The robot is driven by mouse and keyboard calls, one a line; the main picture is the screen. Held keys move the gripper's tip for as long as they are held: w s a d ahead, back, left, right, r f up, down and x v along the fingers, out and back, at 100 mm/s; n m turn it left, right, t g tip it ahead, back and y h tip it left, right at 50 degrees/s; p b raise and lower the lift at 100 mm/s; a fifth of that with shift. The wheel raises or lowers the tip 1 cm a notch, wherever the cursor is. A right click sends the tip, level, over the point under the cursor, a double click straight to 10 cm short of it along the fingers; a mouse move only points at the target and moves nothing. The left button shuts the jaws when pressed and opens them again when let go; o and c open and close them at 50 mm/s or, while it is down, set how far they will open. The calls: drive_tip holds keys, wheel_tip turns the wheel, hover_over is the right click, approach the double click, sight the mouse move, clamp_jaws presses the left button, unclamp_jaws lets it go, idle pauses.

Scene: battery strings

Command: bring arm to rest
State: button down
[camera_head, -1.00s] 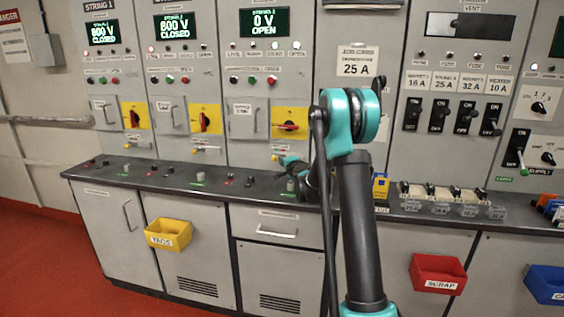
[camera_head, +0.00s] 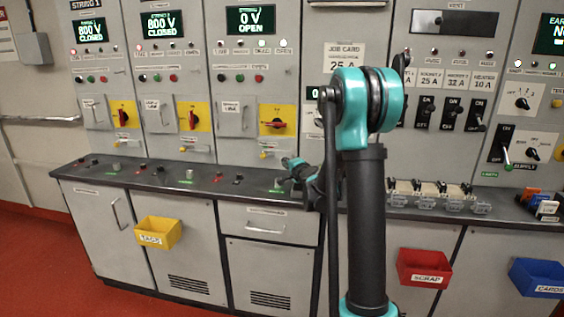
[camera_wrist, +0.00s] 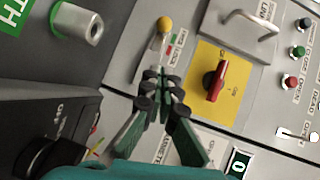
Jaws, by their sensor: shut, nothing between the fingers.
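My arm stands upright in the middle of the head view, its teal elbow (camera_head: 366,108) in front of the job card panel. My gripper (camera_head: 290,163) is partly hidden behind my arm links, over the bench top. In the wrist view my gripper (camera_wrist: 158,78) is shut and empty. Its fingertips appear near a small yellow-tipped lever (camera_wrist: 165,25) on the panel; I cannot tell if they touch it. The red rotary switch (camera_wrist: 214,80) on its yellow plate is right of the fingers.
The grey bench (camera_head: 150,172) runs along the panels. A yellow tags bin (camera_head: 158,232), a red scrap bin (camera_head: 424,268) and a blue cards bin (camera_head: 538,278) hang on its front. String displays read 800 V closed, 800 V closed and 0 V open. Red floor (camera_head: 60,270) is clear at left.

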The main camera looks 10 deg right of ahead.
drive_tip(key=shift+s, duration=0.25)
drive_tip(key=s+a+f+n+g, duration=0.2)
drive_tip(key=s+f+n+g, duration=0.15)
drive_tip(key=s, duration=0.75)
drive_tip(key=s+a+f+n+g, duration=0.1)
drive_tip(key=s+f+n+g, duration=0.3)
drive_tip(key=s, duration=0.6)
drive_tip(key=s+d+f+n+g+h, duration=0.1)
drive_tip(key=s+d+f+n, duration=0.1)
drive_tip(key=s, duration=0.6)
drive_tip(key=s+d+f+n+g+h, duration=0.1)
drive_tip(key=s+d+f+n, duration=0.1)
drive_tip(key=s, duration=0.6)
drive_tip(key=s+d+f+n+g+h, duration=0.2)
drive_tip(key=s+d+f, duration=0.2)
drive_tip(key=s, duration=0.4)
drive_tip(key=shift+s+d+f, duration=0.15)
drive_tip(key=shift+d+f, duration=0.05)
drive_tip(key=shift+f, duration=0.3)
drive_tip(key=c, duration=2.2)
unclamp_jaws()
